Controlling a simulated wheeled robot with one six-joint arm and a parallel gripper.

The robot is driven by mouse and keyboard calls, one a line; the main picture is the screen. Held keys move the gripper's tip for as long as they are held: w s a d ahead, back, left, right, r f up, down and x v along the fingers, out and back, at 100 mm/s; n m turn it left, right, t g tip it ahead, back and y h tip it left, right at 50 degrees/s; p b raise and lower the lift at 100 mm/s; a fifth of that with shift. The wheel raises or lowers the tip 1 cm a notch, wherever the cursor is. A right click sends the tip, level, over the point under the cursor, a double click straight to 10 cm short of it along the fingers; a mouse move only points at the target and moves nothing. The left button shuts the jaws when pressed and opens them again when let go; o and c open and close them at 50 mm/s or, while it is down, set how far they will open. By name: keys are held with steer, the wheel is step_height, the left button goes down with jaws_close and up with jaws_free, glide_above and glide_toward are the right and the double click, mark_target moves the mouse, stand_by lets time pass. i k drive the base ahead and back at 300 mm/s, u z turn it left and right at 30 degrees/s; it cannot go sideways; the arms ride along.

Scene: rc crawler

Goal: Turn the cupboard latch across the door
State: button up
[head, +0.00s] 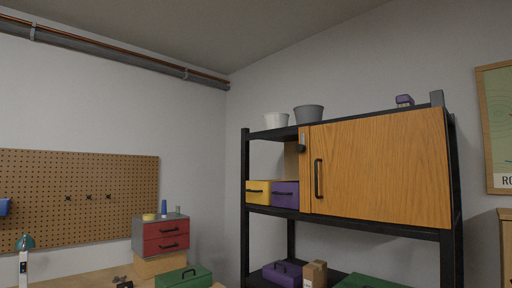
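The cupboard (380,165) is a box with an orange wood-grain front on the upper level of a black shelf rack. Its door (385,160) looks shut, with a black vertical bar handle (318,179) near its left edge. A small dark latch (301,149) sits on the narrow wooden strip left of the door, near the top. It looks clear of the door, but it is too small to tell its exact angle. My gripper is not in view.
A yellow drawer (258,192) and a purple drawer (285,194) stand left of the cupboard. White (276,120) and grey (309,114) pots stand on the rack's top. A red drawer unit (166,236) sits on the bench at left. The space before the door looks clear.

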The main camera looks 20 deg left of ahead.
mark_target(301, 148)
steer(key=u, duration=1.1)
steer(key=k, duration=0.5)
steer(key=u, duration=0.9)
steer(key=i, duration=0.75)
steer(key=z, duration=0.65)
steer(key=i, duration=0.65)
steer(key=z, duration=0.55)
